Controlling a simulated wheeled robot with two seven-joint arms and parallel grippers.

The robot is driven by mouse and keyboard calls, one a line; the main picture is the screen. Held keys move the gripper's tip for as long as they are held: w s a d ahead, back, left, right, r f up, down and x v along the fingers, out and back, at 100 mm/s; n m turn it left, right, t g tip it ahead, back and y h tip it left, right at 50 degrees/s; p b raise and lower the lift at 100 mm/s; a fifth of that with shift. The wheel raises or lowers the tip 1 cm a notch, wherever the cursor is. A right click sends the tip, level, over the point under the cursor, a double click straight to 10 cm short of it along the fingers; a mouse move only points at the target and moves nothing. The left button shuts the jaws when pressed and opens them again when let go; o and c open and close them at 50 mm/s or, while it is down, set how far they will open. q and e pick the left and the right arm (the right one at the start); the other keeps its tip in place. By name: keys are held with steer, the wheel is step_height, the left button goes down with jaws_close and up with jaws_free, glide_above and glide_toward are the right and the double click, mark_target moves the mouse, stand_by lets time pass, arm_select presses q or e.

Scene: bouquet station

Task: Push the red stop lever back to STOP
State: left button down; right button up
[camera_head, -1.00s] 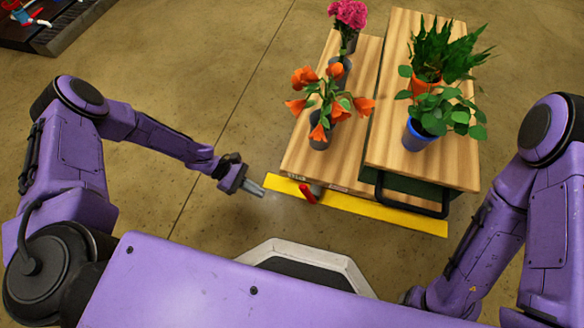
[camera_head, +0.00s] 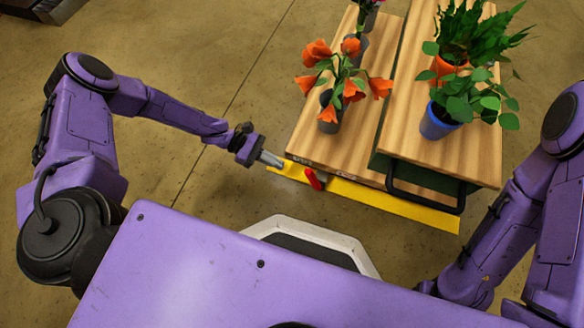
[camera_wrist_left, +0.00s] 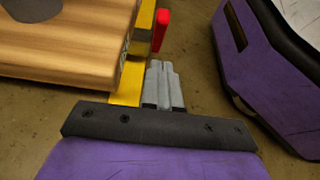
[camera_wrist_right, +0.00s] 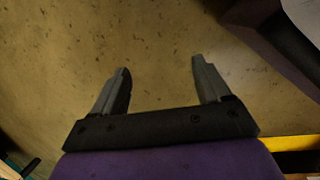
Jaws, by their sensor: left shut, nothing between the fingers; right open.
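The red stop lever (camera_head: 313,180) stands at the front edge of the wooden cart, by the yellow strip (camera_head: 390,200). My left gripper (camera_head: 280,163) is shut and empty, at the left end of the yellow strip, left of the lever. In the left wrist view the lever (camera_wrist_left: 160,30) rises just beyond the shut fingertips (camera_wrist_left: 162,65), with a small gap in the picture. Whether the fingers touch the strip I cannot tell. My right gripper (camera_wrist_right: 162,78) is open and empty over bare floor in its wrist view; the head view does not show its fingers. No STOP marking is readable.
The cart's lower deck (camera_head: 305,133) carries orange flowers (camera_head: 345,75) in a dark pot. The raised deck (camera_head: 400,140) carries a leafy plant in a blue pot (camera_head: 437,122) and a fern. A black handle (camera_head: 425,203) sticks out in front. Floor left of the cart is clear.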

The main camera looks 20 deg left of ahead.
mark_target(305, 174)
arm_select(q)
steer(key=d, duration=0.2)
steer(key=d+b, duration=0.1)
steer(key=d, duration=0.2)
steer(key=shift+d+r, duration=0.3)
steer(key=shift+r, duration=0.05)
arm_select(e)
steer(key=shift+t+h, duration=0.5)
steer(key=shift+t, duration=0.4)
steer(key=w+d+f, duration=0.2)
steer(key=w+f, duration=0.1)
steer(key=shift+d, duration=0.2)
